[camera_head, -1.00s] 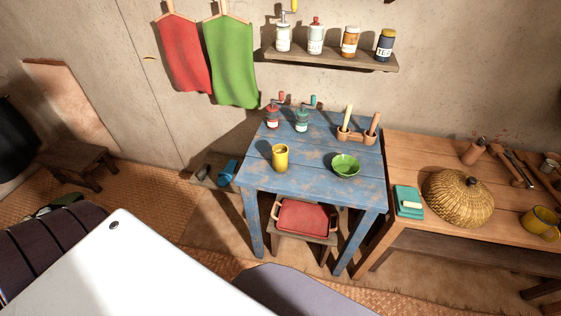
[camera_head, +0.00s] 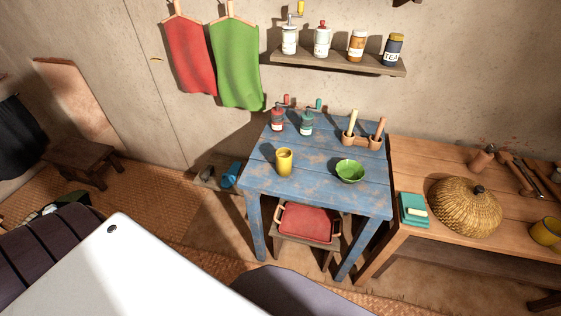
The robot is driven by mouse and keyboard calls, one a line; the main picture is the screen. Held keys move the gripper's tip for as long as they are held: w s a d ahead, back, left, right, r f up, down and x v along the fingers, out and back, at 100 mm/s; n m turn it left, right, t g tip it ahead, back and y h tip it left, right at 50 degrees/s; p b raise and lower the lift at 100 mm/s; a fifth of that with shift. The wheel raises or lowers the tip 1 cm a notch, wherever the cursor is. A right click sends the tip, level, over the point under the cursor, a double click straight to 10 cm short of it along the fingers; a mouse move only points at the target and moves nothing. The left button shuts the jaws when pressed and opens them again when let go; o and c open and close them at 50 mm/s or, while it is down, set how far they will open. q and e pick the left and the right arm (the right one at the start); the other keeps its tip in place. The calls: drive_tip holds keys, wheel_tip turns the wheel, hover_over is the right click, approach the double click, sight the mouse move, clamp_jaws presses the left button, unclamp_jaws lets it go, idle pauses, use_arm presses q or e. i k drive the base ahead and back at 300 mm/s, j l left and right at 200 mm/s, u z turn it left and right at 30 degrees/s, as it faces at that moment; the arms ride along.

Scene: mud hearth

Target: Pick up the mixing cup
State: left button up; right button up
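A yellow cup (camera_head: 284,162), probably the mixing cup, stands upright near the left front of the blue table (camera_head: 315,185). A second yellow cup or mug (camera_head: 545,232) is partly cut off at the right edge, on the wooden table. I cannot tell for sure which one is the mixing cup. Neither of my grippers is in view.
On the blue table are a green bowl (camera_head: 350,171), a red grinder (camera_head: 278,119), a teal grinder (camera_head: 307,123) and wooden holders (camera_head: 362,138). A wooden table (camera_head: 415,175) adjoins on the right with a woven dome (camera_head: 465,208). A stool with a red tray (camera_head: 309,223) stands underneath.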

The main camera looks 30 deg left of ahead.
sight(283, 155)
drive_tip(key=i+l+u, duration=0.1)
drive_tip(key=i+u, duration=0.2)
drive_tip(key=u, duration=0.2)
drive_tip(key=i+l+u, duration=0.15)
drive_tip(key=u, duration=0.35)
drive_tip(key=i+l+u, duration=0.3)
drive_tip(key=u, duration=0.15)
drive_tip(key=k+z, duration=0.1)
drive_tip(key=z, duration=0.9)
